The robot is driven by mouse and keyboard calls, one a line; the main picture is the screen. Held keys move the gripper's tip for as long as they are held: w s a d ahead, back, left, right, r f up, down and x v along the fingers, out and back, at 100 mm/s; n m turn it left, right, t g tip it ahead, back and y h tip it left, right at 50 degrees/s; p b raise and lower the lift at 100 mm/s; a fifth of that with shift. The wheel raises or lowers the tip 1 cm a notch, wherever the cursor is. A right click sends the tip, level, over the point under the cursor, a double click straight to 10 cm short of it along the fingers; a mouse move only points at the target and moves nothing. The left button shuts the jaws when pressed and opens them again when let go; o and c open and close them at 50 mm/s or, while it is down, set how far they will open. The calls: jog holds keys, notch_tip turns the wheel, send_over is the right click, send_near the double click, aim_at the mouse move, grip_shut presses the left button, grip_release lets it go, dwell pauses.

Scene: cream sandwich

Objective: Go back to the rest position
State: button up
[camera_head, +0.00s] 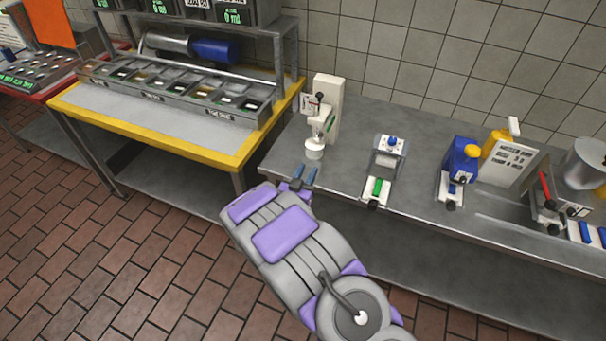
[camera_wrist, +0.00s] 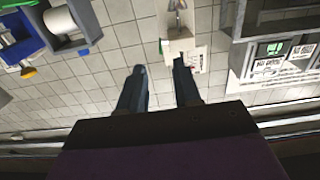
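My gripper (camera_head: 304,176) is at the front edge of the grey counter in the head view, at the end of my grey and purple arm. In the wrist view its two dark blue fingers (camera_wrist: 160,76) stand apart, with only wall tiles showing between them. It looks open and empty. A white dispenser (camera_head: 329,110) stands on the counter just behind my gripper, with a small white cup-like piece (camera_head: 314,152) at its foot. The dispenser also shows at the top of the wrist view (camera_wrist: 184,48). I cannot tell whether the fingers touch the counter.
The grey counter (camera_head: 420,190) runs right, with a green-handled device (camera_head: 377,186), a blue container (camera_head: 461,158) and a red-handled device (camera_head: 546,200). A yellow-edged table (camera_head: 150,138) with a row of bins (camera_head: 180,88) is at left. The brick floor (camera_head: 120,260) is clear at lower left.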

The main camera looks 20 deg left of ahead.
jog(key=shift+s+d+r, duration=0.1)
jog(key=shift+d, duration=0.35)
jog(key=shift+a, duration=0.1)
jog(key=s+d+r+g+y, duration=0.2)
jog(key=d+r+g+y, duration=0.2)
jog(key=d+r+g, duration=0.55)
jog(key=s+d+r+g, duration=0.3)
jog(key=s+d, duration=0.4)
jog(key=s, duration=0.6)
jog(key=s+d+r+g+h, duration=0.1)
jog(key=s+d+r+g, duration=0.2)
jog(key=s+d, duration=0.4)
jog(key=s+d+r+n+g+h, duration=0.1)
jog(key=s+d+g, duration=0.3)
jog(key=s, duration=1.7)
jog(key=d+r, duration=0.1)
jog(key=d, duration=0.3)
jog(key=shift+s+r, duration=0.15)
jog(key=shift+r, duration=0.25)
